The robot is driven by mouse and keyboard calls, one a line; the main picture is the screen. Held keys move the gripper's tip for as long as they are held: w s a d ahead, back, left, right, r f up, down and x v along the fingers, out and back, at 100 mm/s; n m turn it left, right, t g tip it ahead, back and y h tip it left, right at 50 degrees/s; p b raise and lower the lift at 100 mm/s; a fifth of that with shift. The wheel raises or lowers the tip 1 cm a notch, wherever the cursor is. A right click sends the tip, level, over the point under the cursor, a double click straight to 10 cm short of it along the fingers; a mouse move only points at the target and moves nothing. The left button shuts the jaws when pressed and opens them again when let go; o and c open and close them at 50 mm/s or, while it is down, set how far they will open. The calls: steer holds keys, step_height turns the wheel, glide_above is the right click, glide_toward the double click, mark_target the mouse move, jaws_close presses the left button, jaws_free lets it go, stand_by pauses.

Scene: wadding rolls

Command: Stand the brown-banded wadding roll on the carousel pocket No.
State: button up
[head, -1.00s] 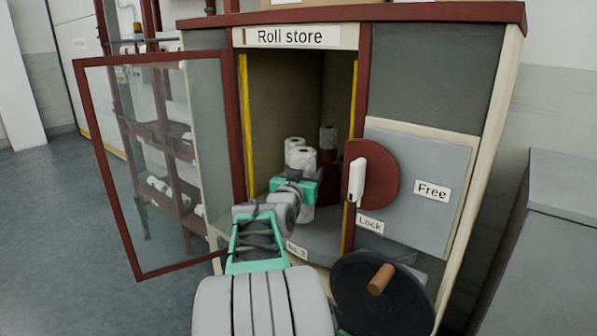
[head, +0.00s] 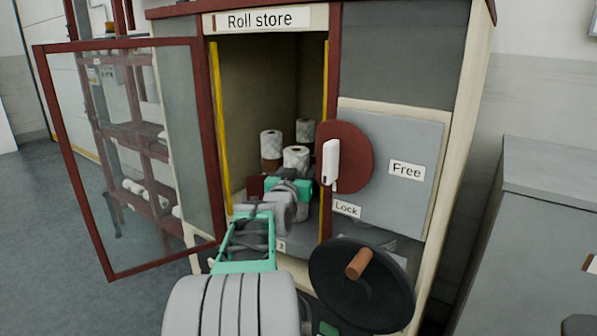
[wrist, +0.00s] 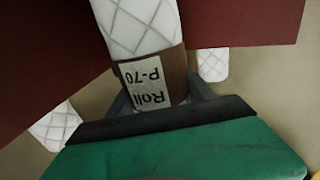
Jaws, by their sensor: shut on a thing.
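The brown-banded wadding roll (wrist: 140,22) is white and quilted, with a brown band and a label reading "Roll P-70" in the wrist view. My gripper (wrist: 152,98) is shut around it at the band. In the head view my gripper (head: 288,187) is inside the open roll store, and the white top of the held roll (head: 296,157) shows just above it. The band is hidden there by my gripper. I cannot tell whether the roll's base touches the carousel floor (head: 310,236). A pocket label (head: 282,246) shows a "2", partly covered by my arm.
Two other rolls stand behind, one at left (head: 271,144) and one at the back (head: 305,129). Dark red surfaces (wrist: 245,22) flank the held roll. The glass door (head: 130,160) stands open at left. A black handwheel (head: 345,290) and a lock lever (head: 330,162) are at right.

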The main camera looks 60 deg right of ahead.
steer(key=o, duration=1.5)
steer(key=shift+c, duration=0.2)
